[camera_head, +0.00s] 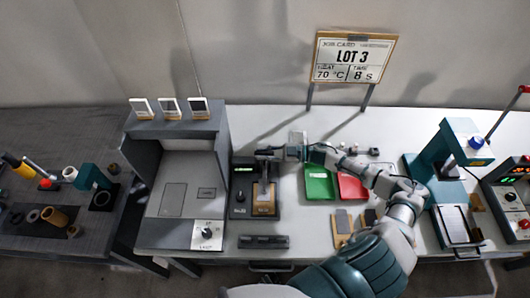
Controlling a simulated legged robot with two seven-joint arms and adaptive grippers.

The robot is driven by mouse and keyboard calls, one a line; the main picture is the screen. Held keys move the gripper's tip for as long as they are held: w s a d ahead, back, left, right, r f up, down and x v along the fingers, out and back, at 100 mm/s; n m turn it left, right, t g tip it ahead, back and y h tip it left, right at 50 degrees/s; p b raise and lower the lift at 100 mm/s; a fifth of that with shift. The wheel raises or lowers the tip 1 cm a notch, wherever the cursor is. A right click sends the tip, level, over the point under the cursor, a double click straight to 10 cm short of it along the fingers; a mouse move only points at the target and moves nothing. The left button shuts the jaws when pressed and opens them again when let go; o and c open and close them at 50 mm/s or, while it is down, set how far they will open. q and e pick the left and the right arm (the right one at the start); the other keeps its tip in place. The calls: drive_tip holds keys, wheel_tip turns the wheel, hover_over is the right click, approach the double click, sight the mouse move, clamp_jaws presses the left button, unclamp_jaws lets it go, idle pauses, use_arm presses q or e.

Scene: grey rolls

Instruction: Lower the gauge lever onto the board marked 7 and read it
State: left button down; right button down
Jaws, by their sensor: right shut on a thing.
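The gauge (241,196) is a dark block with a small lit green display, left of centre on the white table. A tan board (264,208) lies at its right side, under the gauge's upright part. I cannot read a number on this board. My right gripper (273,153) reaches in from the right and is shut on the gauge lever (264,153) at the top of the gauge. The fingers partly hide the lever, and the display's reading is too small to tell. My left gripper is not in view.
A green tray (319,186) and a red tray (351,188) lie right of the gauge, under my right arm. Small boards (344,221) lie in front of them. A grey cabinet (178,232) stands left. A teal press (459,150) stands right. A LOT 3 sign (352,58) stands behind.

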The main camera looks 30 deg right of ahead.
drive_tip(key=shift+s+a+f, duration=0.15)
drive_tip(key=shift+f, duration=0.25)
drive_tip(key=c, duration=1.1)
unclamp_jaws()
drive_tip(key=shift+w+a, duration=0.15)
drive_tip(key=shift+w, duration=0.2)
drive_tip(key=shift+r, duration=0.15)
drive_tip(key=shift+s, duration=0.1)
drive_tip(key=v, duration=1.1)
drive_tip(key=shift+d, duration=0.45)
